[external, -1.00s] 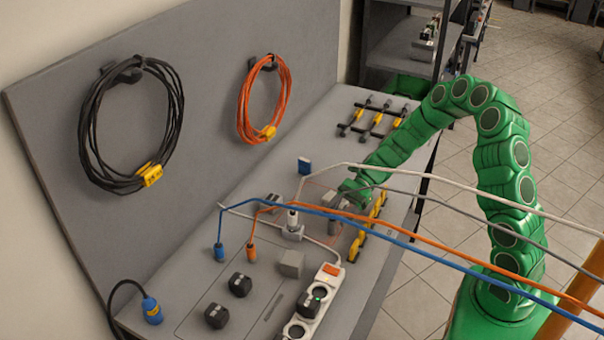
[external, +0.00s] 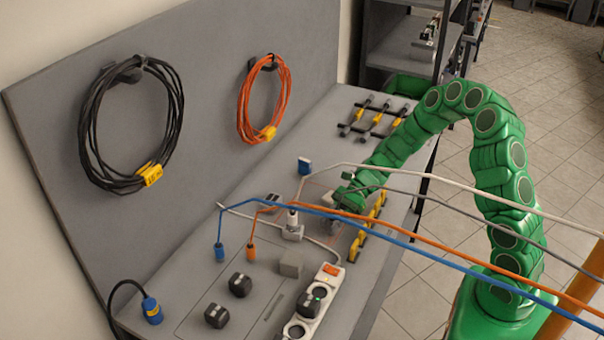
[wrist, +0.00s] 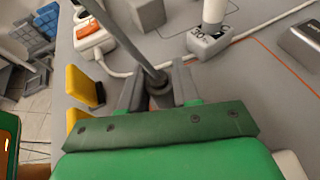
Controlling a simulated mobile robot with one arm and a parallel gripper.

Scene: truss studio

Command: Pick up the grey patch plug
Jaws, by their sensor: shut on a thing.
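The grey patch plug (wrist: 159,84) is a dark grey round end on a thick grey cable (wrist: 139,45), in the wrist view. My gripper (wrist: 157,90) has one grey finger on each side of it and is shut on it. The bench lies just below; I cannot tell whether the plug touches it. In the external view my gripper (external: 337,212) is low over the bench's right part, and the grey cable (external: 440,204) runs from it to the right. The plug is mostly hidden there by my arm and the cables.
A power strip (external: 322,292) with an orange switch, a grey block (external: 290,263) and a white-topped adapter (external: 292,230) stand nearby. Yellow clips (external: 358,245) line the bench edge beside my gripper. Blue (external: 440,259), orange and white cables cross above the bench.

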